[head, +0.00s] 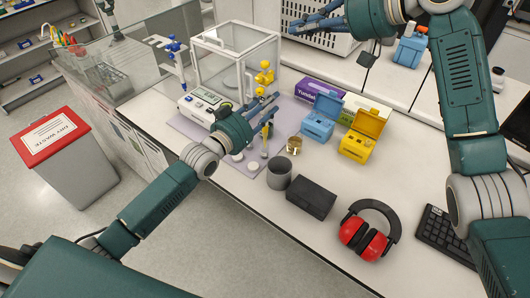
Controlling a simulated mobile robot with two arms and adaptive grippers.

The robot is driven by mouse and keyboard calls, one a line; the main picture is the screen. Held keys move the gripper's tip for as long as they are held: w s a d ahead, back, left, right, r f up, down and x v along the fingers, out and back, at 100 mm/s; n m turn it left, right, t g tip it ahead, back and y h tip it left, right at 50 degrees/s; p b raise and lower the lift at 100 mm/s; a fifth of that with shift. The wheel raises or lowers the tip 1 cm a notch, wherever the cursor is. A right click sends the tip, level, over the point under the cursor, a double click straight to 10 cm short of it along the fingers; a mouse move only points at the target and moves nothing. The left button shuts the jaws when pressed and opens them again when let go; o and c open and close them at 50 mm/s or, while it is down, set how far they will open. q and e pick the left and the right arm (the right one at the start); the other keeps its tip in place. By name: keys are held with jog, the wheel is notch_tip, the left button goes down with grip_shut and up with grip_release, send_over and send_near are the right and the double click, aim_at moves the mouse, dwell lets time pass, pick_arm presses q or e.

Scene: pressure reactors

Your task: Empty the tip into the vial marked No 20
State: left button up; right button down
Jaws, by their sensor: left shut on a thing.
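My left gripper (262,103) is shut on a yellow pipette (265,75), held upright above the lilac mat beside the balance. The pipette's lower part (266,131) points down below the fingers; its tip is too small to make out clearly. A small vial-like container with a gold band (294,146) stands on the bench just right of the pipette, apart from it. Small white round items (238,157) lie on the mat. No number can be read on any of them. My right gripper (313,19) is open and empty at the top, near a white basket.
A glass-cased balance (235,55) and a blue pipette on a stand (175,50) are behind. A blue box (318,126), yellow box (357,147), grey cup (279,174), black block (311,198) and red ear defenders (364,236) stand to the right.

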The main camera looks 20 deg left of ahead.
aim_at(264, 89)
jog(key=shift+v, duration=1.05)
